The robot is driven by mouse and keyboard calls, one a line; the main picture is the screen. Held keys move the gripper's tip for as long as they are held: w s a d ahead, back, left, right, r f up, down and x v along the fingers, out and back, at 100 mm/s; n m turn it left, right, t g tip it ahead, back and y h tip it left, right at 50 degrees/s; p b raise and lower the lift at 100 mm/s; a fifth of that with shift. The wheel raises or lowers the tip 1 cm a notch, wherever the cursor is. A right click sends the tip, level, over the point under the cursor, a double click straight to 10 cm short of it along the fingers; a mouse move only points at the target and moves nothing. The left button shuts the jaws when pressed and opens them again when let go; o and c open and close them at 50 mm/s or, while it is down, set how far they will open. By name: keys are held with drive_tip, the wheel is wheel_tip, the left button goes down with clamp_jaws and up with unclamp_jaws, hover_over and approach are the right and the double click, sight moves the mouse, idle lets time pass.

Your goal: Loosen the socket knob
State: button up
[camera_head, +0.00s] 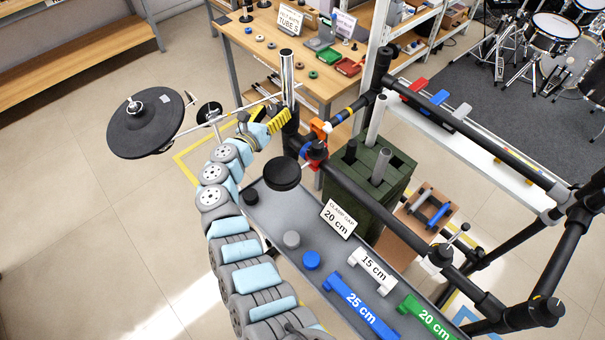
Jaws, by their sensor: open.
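My gripper (281,121) is at the far end of my blue-and-grey arm, beside the upright chrome post (287,75). It is open; its fingertips are small and hard to make out. A black clamp (292,138) sits around the foot of the post. Just to the right is a joint with orange (320,129) and red-blue (314,151) parts on the black rack tube. I cannot single out the socket knob among these small parts. A round black pad (283,175) is below the joint.
A large black disc pad (145,122) stands at left. A grey tray (268,207) holds a "clamp gap 20 cm" sign (340,219) and white (372,270), blue (357,307) and green (428,319) gauges. A green bin (361,193) and black rack tubes (375,205) crowd the right. Open floor lies at left.

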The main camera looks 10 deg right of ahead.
drive_tip(key=shift+m+g+h+b, duration=0.4)
drive_tip(key=shift+m+h+b, duration=0.4)
drive_tip(key=shift+m+b, duration=0.6)
drive_tip(key=shift+m+h+b, duration=0.3)
drive_tip(key=shift+b, duration=0.2)
drive_tip(key=shift+g, duration=0.3)
